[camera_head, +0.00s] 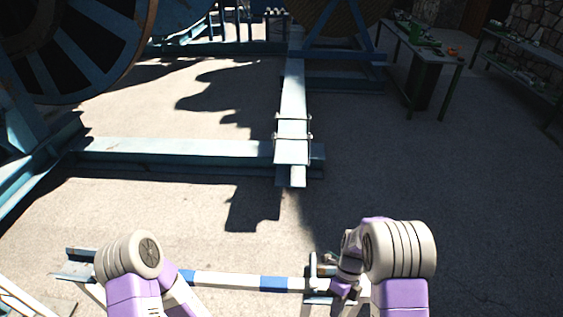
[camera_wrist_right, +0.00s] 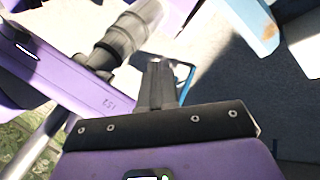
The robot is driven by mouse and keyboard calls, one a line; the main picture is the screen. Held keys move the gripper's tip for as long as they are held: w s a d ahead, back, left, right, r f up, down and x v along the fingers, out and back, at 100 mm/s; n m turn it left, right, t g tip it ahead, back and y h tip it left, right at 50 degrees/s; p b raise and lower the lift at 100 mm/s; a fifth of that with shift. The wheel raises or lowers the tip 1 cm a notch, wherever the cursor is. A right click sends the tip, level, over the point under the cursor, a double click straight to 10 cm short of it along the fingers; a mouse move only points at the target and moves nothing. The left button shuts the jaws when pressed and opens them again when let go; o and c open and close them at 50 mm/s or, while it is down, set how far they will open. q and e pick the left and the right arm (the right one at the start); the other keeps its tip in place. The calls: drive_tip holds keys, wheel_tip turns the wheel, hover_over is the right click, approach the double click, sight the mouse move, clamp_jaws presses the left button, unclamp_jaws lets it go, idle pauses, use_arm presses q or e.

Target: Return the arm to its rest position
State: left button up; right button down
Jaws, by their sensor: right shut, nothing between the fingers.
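My right gripper (camera_wrist_right: 160,84) shows in the right wrist view with its dark fingers together and nothing between them. A thin blue frame-like part shows just behind the fingertips; I cannot tell whether they touch. In the head view my right arm is bent at the bottom right, with its lower links close to a blue and white bar (camera_head: 230,281). My left arm is bent at the bottom left, and its gripper is out of sight.
Blue steel beams (camera_head: 293,105) of a reel stand lie on the ground ahead. A large cable reel (camera_head: 72,45) stands at the far left. Workbenches (camera_head: 418,48) with tools stand at the right. Open paved ground lies at right.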

use_arm(q)
drive_tip(key=f+b, duration=0.2)
drive_tip(key=b, duration=0.1)
drive_tip(key=f+b, duration=0.1)
drive_tip(key=f, duration=0.1)
drive_tip(key=shift+s+f, duration=0.1)
drive_tip(key=shift+s, duration=0.25)
use_arm(e)
drive_tip(key=s+a+f+n+t+y, duration=0.1)
drive_tip(key=s+a+f+n+t, duration=0.2)
drive_tip(key=s+f+n, duration=0.2)
drive_tip(key=s+a+f+n+t, duration=0.3)
drive_tip(key=f+n, duration=0.9)
drive_tip(key=n, duration=0.8)
drive_tip(key=shift+s+y, duration=0.4)
drive_tip(key=shift+s, duration=0.7)
